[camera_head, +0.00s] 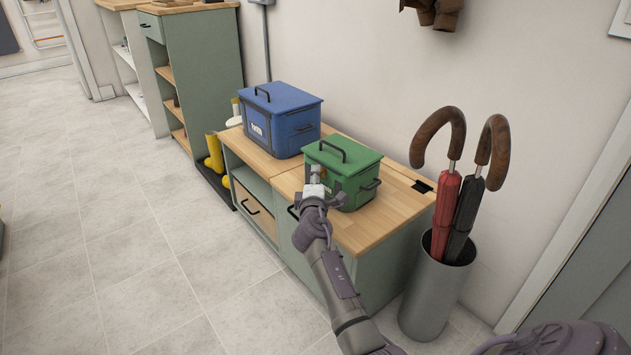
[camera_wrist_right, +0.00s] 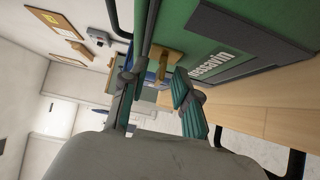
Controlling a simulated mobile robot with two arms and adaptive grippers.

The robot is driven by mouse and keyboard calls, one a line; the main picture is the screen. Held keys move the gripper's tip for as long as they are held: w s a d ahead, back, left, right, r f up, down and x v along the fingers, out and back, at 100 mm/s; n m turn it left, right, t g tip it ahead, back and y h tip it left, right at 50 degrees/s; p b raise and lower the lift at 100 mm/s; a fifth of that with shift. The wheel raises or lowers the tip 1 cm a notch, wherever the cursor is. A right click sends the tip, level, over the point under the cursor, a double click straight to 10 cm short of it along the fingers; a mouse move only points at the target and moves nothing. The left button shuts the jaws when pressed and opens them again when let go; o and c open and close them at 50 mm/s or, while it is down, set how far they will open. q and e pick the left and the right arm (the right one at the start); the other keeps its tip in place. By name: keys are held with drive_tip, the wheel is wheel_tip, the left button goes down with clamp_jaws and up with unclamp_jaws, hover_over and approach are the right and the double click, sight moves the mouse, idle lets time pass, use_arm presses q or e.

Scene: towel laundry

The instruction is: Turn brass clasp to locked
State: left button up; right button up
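The green box (camera_head: 343,172) with a dark top handle stands on the wooden bench top (camera_head: 388,215). My right gripper (camera_head: 317,176) is at its front face, and hides the clasp in the head view. In the right wrist view, the green box (camera_wrist_right: 205,38) fills the upper right, with pale lettering on a dark band. The brass clasp (camera_wrist_right: 166,53) projects from its front. The right gripper (camera_wrist_right: 158,72) is open, with its two fingers apart on either side of the clasp. I cannot tell whether they touch it. My left gripper is out of view.
A blue box (camera_head: 281,122) stands behind the green one on the same bench. A metal umbrella stand (camera_head: 433,292) with a red and a black umbrella is at the bench's right end. Yellow boots (camera_head: 215,155) stand beyond. The tiled floor at left is clear.

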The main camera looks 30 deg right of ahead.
clamp_jaws()
idle(0.4)
